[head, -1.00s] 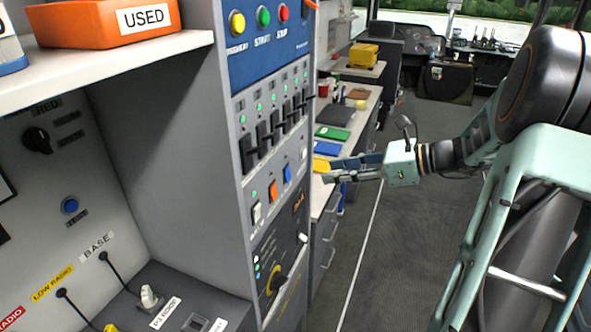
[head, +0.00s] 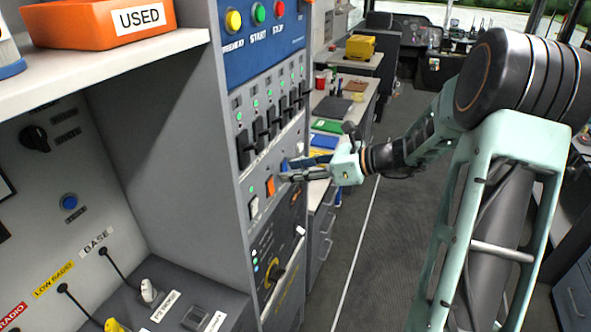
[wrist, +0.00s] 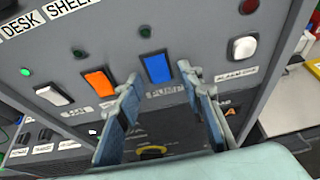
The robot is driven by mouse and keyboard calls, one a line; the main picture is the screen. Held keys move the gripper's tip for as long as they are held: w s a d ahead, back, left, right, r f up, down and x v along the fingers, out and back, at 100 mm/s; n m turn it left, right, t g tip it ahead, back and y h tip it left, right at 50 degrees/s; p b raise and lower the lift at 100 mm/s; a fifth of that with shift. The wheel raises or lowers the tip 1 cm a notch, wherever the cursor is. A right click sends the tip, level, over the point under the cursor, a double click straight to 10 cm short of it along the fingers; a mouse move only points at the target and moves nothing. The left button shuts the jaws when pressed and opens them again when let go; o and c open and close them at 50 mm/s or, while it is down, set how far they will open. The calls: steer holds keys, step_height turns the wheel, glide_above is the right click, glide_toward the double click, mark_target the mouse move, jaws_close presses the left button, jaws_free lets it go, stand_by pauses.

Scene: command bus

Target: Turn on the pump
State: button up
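The blue rocker switch (wrist: 157,67) labelled PUMP sits on the grey panel in the wrist view. It also shows in the head view (head: 284,164), partly behind the fingertips. A small dark green lamp (wrist: 145,59) is just above it. My gripper (wrist: 160,76) is open and empty, with its fingers apart. One fingertip is to the left of the blue switch and the other to its right. In the head view my gripper (head: 287,171) is close to the panel. I cannot tell whether the fingertips touch it.
An orange switch (wrist: 100,83) and a white switch (wrist: 53,94) sit left of the blue one. A white button (wrist: 243,47) is to its right. A row of black levers (head: 268,127) is above the switches in the head view. The aisle floor (head: 395,235) is clear.

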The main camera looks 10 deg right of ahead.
steer(key=shift+c, duration=0.5)
jaws_close()
steer(key=y+b, duration=0.1)
steer(key=b, duration=0.1)
steer(key=f+t+y+b, duration=0.1)
steer(key=b, duration=0.1)
steer(key=shift+t+b, duration=0.3)
steer(key=shift+b, duration=0.1)
steer(key=shift+r, duration=0.1)
steer(key=shift+o, duration=0.5)
jaws_free()
